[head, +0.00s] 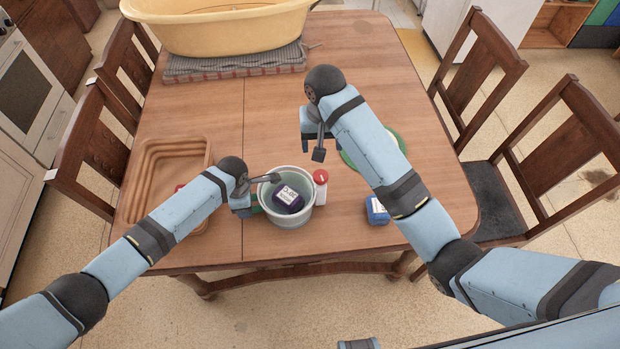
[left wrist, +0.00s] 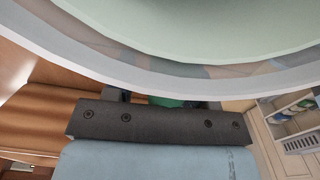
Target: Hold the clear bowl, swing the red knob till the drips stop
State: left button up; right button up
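The clear bowl (head: 301,225) is a round, pale, see-through vessel near the table's front edge. A dark purple box with white lettering (head: 288,198) is inside it. The red knob (head: 320,176) tops a small white body at the bowl's right rim. My left gripper (head: 254,194) is at the bowl's left side, its fingers apart, near a green part (head: 256,204). The bowl's rim crosses the left wrist view (left wrist: 200,84) and hides the fingertips; contact cannot be told. My right gripper (head: 313,146) is above the table behind the knob, apparently open and empty. No drips are discernible.
A brown ribbed tray (head: 147,160) lies at left, with a small red thing in it. A blue jar (head: 377,211) stands right of the bowl. A green-rimmed plate (head: 352,161) is partly behind my right arm. A yellow tub (head: 220,30) sits on a grey mat at the back.

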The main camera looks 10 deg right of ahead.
pick_arm(q)
notch_tip(320, 180, up, 12)
dwell(0.7)
jog(key=s+d+f+m+t+h, duration=0.1)
jog(key=s+f+m+t+h, duration=0.5)
jog(key=s+m, duration=0.5)
pick_arm(e)
jog(key=s+d+f+n+t+y, duration=0.25)
jog(key=s+f+t, duration=0.25)
jog(key=s+f, duration=0.75)
pick_arm(q)
jog(key=s+a+r+m+t+y, duration=0.2)
jog(key=s+a+m+t, duration=0.3)
jog(key=s+a+m, duration=0.5)
jog(key=s, duration=0.2)
jog(key=shift+s+y, duration=0.35)
jog(key=shift+y, duration=0.05)
pick_arm(e)
jog(key=s+d+f+n+t, duration=0.1)
jog(key=s+d+f+t, duration=0.1)
jog(key=s+d+t, duration=0.4)
jog(key=s, duration=0.5)
jog(key=shift+s+d+f+y, duration=0.2)
jog(key=shift+s+y, duration=0.1)
jog(key=shift+y, duration=0.05)
